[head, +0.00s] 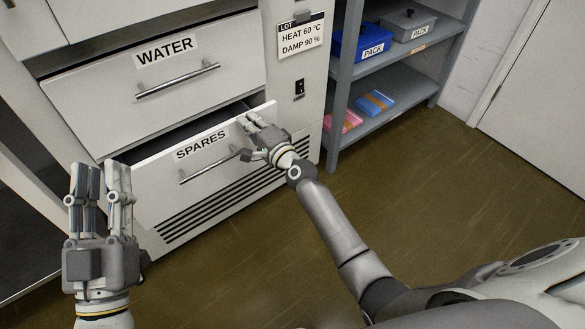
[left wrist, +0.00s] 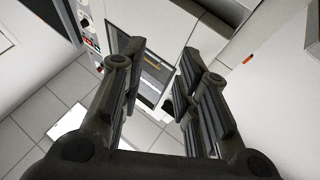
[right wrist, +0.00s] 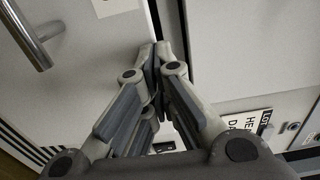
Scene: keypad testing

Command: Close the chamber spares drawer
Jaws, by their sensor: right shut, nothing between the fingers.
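The spares drawer (head: 210,150) is a white front labelled SPARES with a metal bar handle (head: 208,167). It stands partly open below the WATER drawer, with a dark gap above its front. My right gripper (head: 248,120) is shut and empty at the right end of the drawer front, near its top edge. In the right wrist view its fingertips (right wrist: 158,48) meet by the edge of the front; whether they touch cannot be told. My left gripper (head: 100,166) is open and empty, raised in front of the cabinet at the left. It also shows open in the left wrist view (left wrist: 158,60).
The WATER drawer (head: 120,85) above looks shut. A panel with a LOT label (head: 300,38) and a switch (head: 299,88) is at its right. A grey shelf (head: 395,70) holds a blue box (head: 358,45) and packs. The brown floor (head: 440,190) is clear at the right.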

